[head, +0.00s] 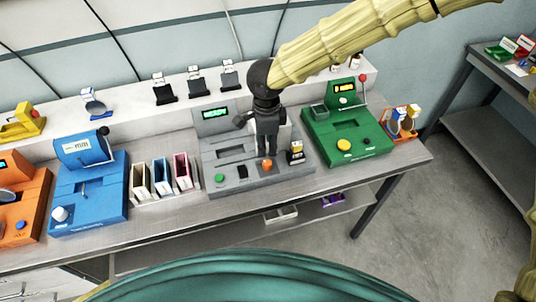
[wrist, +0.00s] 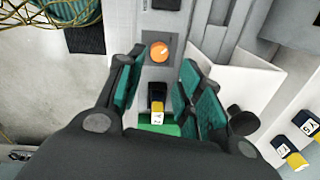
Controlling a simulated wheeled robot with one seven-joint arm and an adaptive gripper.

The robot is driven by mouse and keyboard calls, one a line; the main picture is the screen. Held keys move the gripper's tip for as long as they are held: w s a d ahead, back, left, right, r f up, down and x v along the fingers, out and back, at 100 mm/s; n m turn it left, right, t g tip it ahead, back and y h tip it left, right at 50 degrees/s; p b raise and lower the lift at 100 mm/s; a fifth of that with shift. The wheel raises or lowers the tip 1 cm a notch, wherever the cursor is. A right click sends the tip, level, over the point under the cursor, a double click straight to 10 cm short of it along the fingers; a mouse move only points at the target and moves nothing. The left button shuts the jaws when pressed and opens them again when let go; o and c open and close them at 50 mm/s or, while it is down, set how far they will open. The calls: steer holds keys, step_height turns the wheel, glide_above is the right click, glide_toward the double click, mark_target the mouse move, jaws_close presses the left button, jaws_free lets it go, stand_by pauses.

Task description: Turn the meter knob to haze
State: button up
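The grey meter (head: 230,155) stands in the middle of the bench, with a lit green display (head: 215,113) that seems to read READY. Its orange knob (head: 267,165) is near the front edge, and it also shows in the wrist view (wrist: 160,51). The knob's setting is too small to read. My gripper (head: 267,150) points down over the meter, close to the knob. In the wrist view my gripper (wrist: 160,80) is open, its green pads apart. The knob appears between and slightly beyond the fingertips; I cannot tell whether they touch it.
A black and yellow block (wrist: 157,100) lies between the fingers in the wrist view; it sits on the meter's right side (head: 296,151). A green device (head: 348,140) stands to the right. Upright colored holders (head: 160,177) and a blue device (head: 90,190) stand to the left.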

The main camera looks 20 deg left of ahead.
mark_target(267, 162)
steer(key=f+p, duration=0.1)
steer(key=f, duration=0.5)
steer(key=f+p, duration=0.1)
steer(key=f, duration=0.2)
steer(key=shift+w+f+p, duration=0.2)
steer(key=shift+w+p, duration=0.05)
steer(key=shift+p, duration=0.05)
steer(key=shift+c, duration=0.3)
steer(key=c, duration=0.7)
